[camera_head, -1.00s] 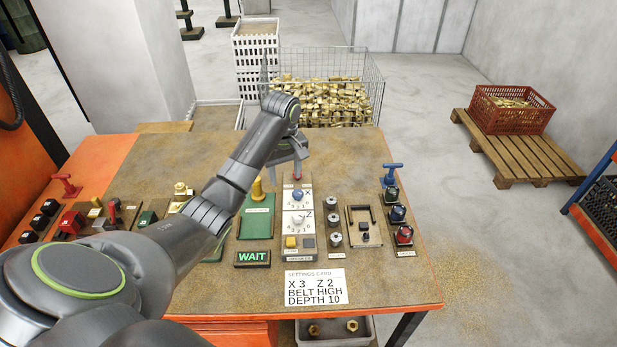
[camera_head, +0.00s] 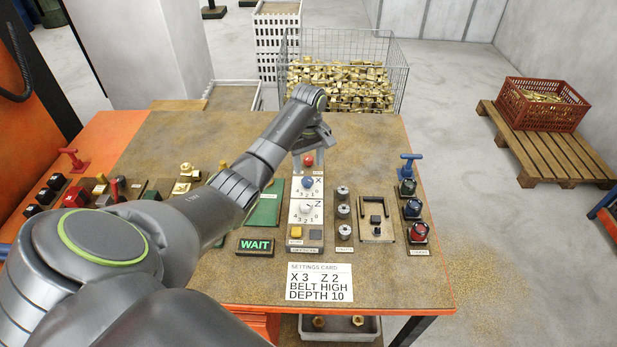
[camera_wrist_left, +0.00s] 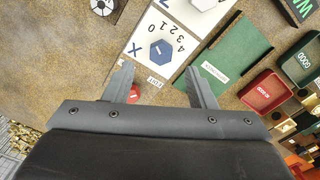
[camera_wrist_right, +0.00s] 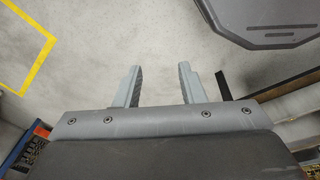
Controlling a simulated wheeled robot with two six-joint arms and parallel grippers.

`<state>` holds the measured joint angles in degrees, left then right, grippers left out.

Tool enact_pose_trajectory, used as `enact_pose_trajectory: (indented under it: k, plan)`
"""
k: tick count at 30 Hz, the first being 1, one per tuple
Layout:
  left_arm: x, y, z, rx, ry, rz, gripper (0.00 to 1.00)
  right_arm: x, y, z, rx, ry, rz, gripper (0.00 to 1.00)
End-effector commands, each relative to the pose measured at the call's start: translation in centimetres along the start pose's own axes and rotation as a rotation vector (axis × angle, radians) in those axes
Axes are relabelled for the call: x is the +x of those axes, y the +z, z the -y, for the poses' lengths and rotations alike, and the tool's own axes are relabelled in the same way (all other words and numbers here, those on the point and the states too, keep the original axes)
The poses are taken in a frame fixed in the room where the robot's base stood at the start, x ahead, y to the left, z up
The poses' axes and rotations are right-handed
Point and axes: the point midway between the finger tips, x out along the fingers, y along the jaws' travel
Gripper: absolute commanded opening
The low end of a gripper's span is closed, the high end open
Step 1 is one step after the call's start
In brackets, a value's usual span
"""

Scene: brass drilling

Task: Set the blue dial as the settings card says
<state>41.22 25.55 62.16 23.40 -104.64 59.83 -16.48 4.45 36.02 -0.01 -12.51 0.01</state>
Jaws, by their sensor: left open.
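The blue dial (camera_head: 308,183) sits on the upper white plate marked X, on the panel in the middle of the bench. In the left wrist view the blue dial (camera_wrist_left: 160,51) has a small white mark; which number it points to I cannot tell. The settings card (camera_head: 319,283) lies at the front and reads X 3, Z 2, belt high, depth 10. My left gripper (camera_head: 312,150) is open and empty above the panel's far end, apart from the dial. My right gripper (camera_wrist_right: 160,68) is open and empty over bare floor.
A white Z dial (camera_head: 306,208) sits just in front of the blue one. A red button (camera_head: 308,160) is behind it. A green pad (camera_head: 264,206) and a lit WAIT sign (camera_head: 255,246) lie to the left; metal collars (camera_head: 343,211) stand to the right.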

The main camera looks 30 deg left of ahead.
Motion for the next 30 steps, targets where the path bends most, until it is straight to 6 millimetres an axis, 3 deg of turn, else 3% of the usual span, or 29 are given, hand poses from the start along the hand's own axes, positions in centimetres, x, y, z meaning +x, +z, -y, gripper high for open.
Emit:
enact_pose_trajectory:
  k: [4, 9, 13, 23, 30]
  plan:
    - [3.1, 0.1, 0.1, 0.0, -0.004, 0.004, 0.51, -0.6, -0.4, -0.1, -0.001, 0.001, -0.004, 0.36]
    - [5.3, 0.1, 0.0, 0.001, -0.002, 0.003, 0.51, -0.8, 1.2, -0.3, 0.001, 0.003, 0.019, 0.36]
    - [6.2, 0.1, 0.0, 0.002, -0.001, 0.002, 0.51, -0.8, 2.1, -0.4, 0.002, 0.005, 0.033, 0.36]
    - [6.5, 0.1, 0.0, 0.002, 0.0, 0.0, 0.51, -0.8, 1.7, -0.4, 0.001, 0.005, 0.028, 0.36]
    - [6.5, 0.0, 0.0, 0.001, 0.0, 0.0, 0.2, -0.8, 1.3, -0.4, 0.0, 0.004, 0.022, 0.36]
